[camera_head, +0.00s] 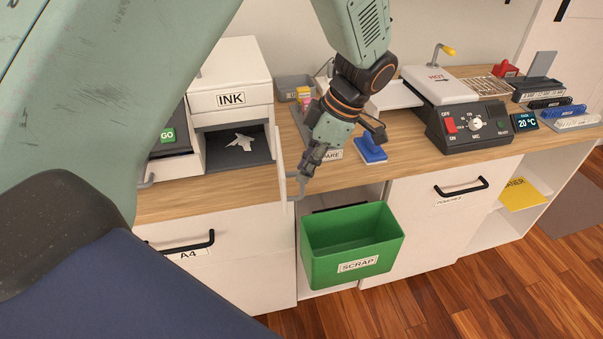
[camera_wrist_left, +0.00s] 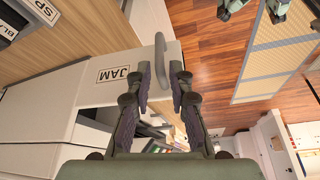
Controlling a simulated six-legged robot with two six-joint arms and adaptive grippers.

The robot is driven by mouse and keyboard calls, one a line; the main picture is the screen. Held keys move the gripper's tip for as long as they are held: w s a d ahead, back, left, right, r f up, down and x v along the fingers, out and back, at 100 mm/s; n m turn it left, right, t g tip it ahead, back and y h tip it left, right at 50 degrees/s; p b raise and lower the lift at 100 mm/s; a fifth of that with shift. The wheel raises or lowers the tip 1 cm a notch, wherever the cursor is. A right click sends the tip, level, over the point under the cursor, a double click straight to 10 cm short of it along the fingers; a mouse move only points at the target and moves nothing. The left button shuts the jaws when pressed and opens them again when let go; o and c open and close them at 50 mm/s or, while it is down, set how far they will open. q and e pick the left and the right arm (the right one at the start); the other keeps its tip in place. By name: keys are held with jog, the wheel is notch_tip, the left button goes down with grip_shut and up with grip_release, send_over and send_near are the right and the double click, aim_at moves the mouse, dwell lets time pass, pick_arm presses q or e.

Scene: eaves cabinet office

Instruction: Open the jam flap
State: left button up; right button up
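The jam flap (camera_head: 281,172) stands swung out from the right side of the printer's front opening and shows nearly edge-on. In the wrist view the flap (camera_wrist_left: 100,95) bears a JAM label and a grey bar handle (camera_wrist_left: 160,52). Crumpled paper (camera_head: 240,142) lies in the opening (camera_head: 210,150). My left gripper (camera_head: 305,168) is at the handle, on the flap's right. In the wrist view the left gripper's fingers (camera_wrist_left: 160,72) are apart, with the handle bar between them. I cannot tell whether they touch it. My right gripper is not in view.
A green SCRAP bin (camera_head: 350,245) stands below and right of the flap. A blue-based tool (camera_head: 370,150) and a hot laminator (camera_head: 465,115) sit on the wooden counter (camera_head: 380,172). Cabinet drawers with black handles (camera_head: 183,243) lie below.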

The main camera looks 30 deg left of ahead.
pick_arm(q)
jog(key=v, duration=0.9)
jog(key=shift+f, duration=0.1)
jog(key=w+d+f+m+t, duration=0.1)
jog(key=w+f+m+t, duration=0.3)
jog(key=m, duration=0.4)
notch_tip(320, 180, down, 13)
jog(key=s+d+m+t+h, duration=0.1)
jog(key=s+m+t+h, duration=0.2)
jog(key=m, duration=0.8)
jog(key=s+f+m+g, duration=0.1)
jog(key=s+f, duration=0.4)
jog(key=s, duration=0.5)
jog(key=s+a+f+m+g, duration=0.1)
jog(key=s+f, duration=0.4)
jog(key=s, duration=0.5)
jog(key=s+f+m+g, duration=0.2)
jog(key=s+f, duration=0.2)
jog(key=s, duration=0.7)
jog(key=shift+a+f+g+h, duration=0.4)
